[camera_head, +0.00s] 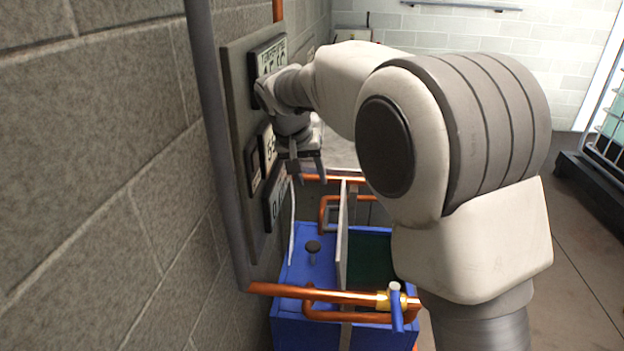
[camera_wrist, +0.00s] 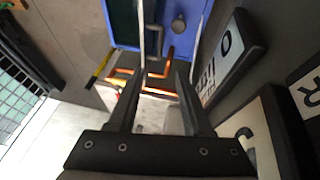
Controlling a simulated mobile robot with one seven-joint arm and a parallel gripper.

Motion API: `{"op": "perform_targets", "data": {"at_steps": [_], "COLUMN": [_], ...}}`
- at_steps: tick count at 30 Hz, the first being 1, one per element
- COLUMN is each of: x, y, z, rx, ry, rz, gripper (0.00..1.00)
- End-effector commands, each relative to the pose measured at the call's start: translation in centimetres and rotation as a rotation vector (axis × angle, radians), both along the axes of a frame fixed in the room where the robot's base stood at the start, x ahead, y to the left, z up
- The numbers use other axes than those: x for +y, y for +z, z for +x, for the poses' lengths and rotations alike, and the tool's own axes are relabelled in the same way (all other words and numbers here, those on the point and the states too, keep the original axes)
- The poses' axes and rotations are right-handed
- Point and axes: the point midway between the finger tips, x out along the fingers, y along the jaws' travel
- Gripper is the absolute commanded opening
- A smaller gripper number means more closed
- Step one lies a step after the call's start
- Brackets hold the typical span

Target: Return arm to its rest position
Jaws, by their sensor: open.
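My arm reaches forward over the right side of the head view, bent, with its end close to the wall panel. My gripper (camera_head: 307,176) hangs in front of the panel, fingers pointing down, above the blue heater box. In the wrist view my gripper (camera_wrist: 158,68) shows two dark fingers spread apart with nothing between them. The grey panel (camera_head: 238,110) carries several dark-framed displays and plates; parts of it are hidden by my wrist.
A grey vertical pipe (camera_head: 212,130) runs along the block wall at left. Open floor (camera_head: 575,250) lies at right, near a dark rack (camera_head: 600,185).

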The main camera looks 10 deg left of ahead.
Motion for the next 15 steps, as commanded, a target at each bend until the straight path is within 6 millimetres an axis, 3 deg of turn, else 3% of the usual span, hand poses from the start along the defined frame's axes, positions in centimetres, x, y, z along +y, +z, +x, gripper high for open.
{"op": "perform_targets", "data": {"at_steps": [8,11,15], "x": [-0.4,-2.0,-6.0], "y": [0.4,1.9,5.3], "z": [-0.2,-1.0,-3.5], "rx": [0.000,0.001,0.006], "ry": [-0.001,-0.004,-0.007], "rz": [0.003,0.014,0.040], "gripper": [0.50,0.50,0.50]}}
